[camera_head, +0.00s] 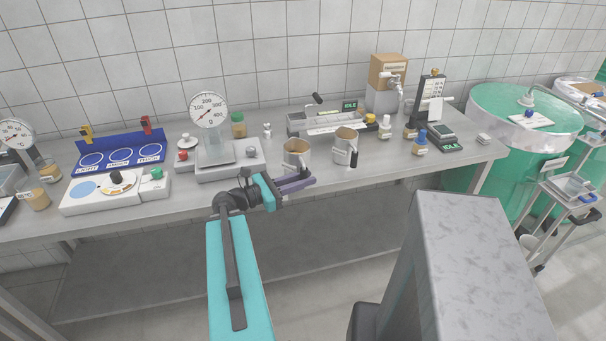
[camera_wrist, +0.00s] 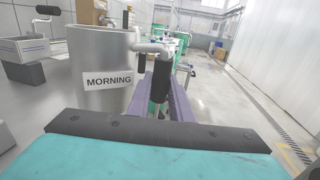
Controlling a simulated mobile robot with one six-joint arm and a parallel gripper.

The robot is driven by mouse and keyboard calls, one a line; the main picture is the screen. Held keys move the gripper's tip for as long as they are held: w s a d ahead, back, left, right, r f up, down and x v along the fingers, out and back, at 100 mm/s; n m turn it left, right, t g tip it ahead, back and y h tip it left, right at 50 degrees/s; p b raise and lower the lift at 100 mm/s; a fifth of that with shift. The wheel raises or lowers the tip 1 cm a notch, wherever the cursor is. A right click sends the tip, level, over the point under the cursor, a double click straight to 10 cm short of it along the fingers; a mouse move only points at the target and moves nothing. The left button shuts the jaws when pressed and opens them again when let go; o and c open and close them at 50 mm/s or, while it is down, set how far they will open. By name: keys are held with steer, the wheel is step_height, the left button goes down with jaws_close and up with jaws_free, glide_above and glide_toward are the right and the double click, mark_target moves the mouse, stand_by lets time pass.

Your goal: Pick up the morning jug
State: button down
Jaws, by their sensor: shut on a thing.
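The morning jug (camera_wrist: 85,50) is a grey metal jug with a white MORNING label, large at the left of the wrist view. Its upright black handle grip (camera_wrist: 161,72) stands between the purple fingers of my gripper (camera_wrist: 160,88), which is shut on it. In the head view my gripper (camera_head: 300,182) is at the front of the left-hand jug (camera_head: 297,150), near the bench's front edge. That jug looks upright; whether its base touches the bench is unclear.
The grey bench (camera_head: 385,165) holds a dial scale (camera_head: 209,112) to the left, a metal tray device (camera_head: 322,124) behind the jugs, and small bottles (camera_head: 386,127) to the right. Green drums (camera_head: 500,150) stand beyond the bench's right end.

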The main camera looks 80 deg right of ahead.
steer(key=shift+s+a+r+p, duration=0.1)
steer(key=shift+a+r+p, duration=0.3)
steer(key=shift+p, duration=1)
steer(key=shift+a+f+p, duration=0.1)
steer(key=shift+a+p, duration=0.15)
steer(key=shift+p, duration=0.2)
steer(key=shift+s+a+p, duration=0.2)
steer(key=shift+a+p, duration=0.65)
steer(key=shift+p, duration=0.8)
steer(key=shift+s+a+p, duration=0.15)
steer(key=shift+a+p, duration=0.6)
steer(key=shift+p, duration=0.7)
steer(key=shift+s+a+p, duration=0.15)
steer(key=shift+a+p, duration=0.6)
steer(key=shift+p, duration=0.7)
